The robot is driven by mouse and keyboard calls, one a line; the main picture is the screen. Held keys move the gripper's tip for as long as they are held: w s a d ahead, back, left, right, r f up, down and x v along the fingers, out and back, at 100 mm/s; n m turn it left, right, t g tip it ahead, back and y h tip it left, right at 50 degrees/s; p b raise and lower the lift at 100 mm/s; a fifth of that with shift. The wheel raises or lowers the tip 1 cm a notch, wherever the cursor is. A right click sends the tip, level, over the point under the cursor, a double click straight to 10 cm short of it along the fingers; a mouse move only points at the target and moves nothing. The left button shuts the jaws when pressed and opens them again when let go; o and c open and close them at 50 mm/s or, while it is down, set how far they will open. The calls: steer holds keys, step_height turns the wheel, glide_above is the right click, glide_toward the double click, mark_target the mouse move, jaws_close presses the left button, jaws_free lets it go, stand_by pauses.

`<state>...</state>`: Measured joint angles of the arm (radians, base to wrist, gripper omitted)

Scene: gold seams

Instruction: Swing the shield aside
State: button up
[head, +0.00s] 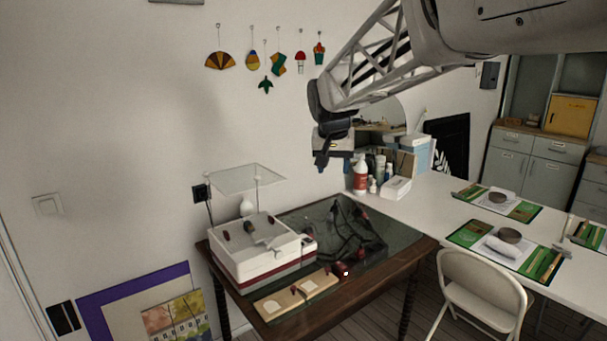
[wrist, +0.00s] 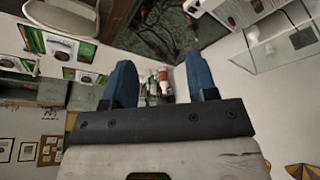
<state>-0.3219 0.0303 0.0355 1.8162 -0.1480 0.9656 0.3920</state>
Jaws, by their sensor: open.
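The shield is a clear flat panel (head: 248,178) held level above a white box-shaped machine (head: 235,262) with a dark red band, on the dark wooden table. A pale knob-like post stands under the panel. In the wrist view a clear panel (wrist: 275,42) shows at the upper right, beside part of the machine. My gripper (head: 322,163) is up in the air, to the right of the shield and higher than it, apart from everything. In the wrist view its two blue fingers (wrist: 161,78) are spread with nothing held between them.
Bottles and boxes (head: 361,176) stand on the white counter below and right of my gripper. Glass ornaments (head: 220,61) hang on the wall behind. A folding chair (head: 480,285) stands at right.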

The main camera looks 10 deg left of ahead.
steer(key=w+a+f, duration=0.1)
steer(key=w+a, duration=0.9)
steer(key=a, duration=0.3)
glide_toward(257, 177)
steer(key=shift+f+t, duration=0.4)
steer(key=shift+f, duration=0.15)
steer(key=shift+f, duration=0.1)
steer(key=shift+x, duration=3.8)
jaws_close()
